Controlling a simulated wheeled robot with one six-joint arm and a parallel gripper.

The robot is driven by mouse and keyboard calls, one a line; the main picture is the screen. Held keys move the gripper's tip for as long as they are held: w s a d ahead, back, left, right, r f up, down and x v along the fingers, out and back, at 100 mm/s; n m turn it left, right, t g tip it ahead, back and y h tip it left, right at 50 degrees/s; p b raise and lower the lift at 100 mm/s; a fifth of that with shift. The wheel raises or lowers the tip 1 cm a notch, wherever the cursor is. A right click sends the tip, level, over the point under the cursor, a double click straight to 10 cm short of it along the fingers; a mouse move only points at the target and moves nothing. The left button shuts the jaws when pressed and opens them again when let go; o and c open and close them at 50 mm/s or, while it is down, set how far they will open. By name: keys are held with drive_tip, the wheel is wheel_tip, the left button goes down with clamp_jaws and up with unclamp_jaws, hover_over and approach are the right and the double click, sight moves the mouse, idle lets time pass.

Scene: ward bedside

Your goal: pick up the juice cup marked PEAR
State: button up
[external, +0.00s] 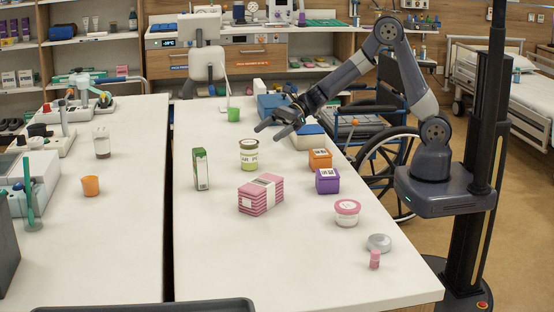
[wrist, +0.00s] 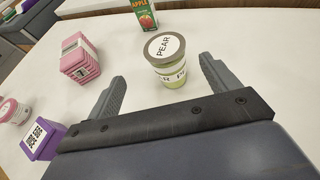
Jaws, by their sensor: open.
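The juice cup marked PEAR (wrist: 171,66) stands upright on the white table in the wrist view, with a white PEAR label on its dark lid and pale green sides. It also shows in the external view (external: 249,156), left of and below my gripper. My gripper (external: 266,129) is open and empty, above the table to the cup's upper right. In the wrist view its two fingers (wrist: 162,88) are spread wide, with the cup beyond the gap between them, nearer the right finger. The gripper does not appear to touch the cup.
A green-and-white carton marked APPLE (wrist: 144,15) stands beside the cup. A pink striped stack (external: 261,195), an orange box (external: 319,159), a purple box (external: 327,181) and a pink-lidded tub (external: 346,213) are nearby. A green cup (external: 234,115) stands behind.

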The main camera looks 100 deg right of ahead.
sight(251, 142)
drive_tip(key=x, duration=0.5)
drive_tip(key=p+x, duration=0.1)
drive_tip(key=x, duration=0.2)
drive_tip(key=shift+w+d, duration=0.15)
drive_tip(key=shift+w, duration=0.4)
drive_tip(key=c, duration=1.2)
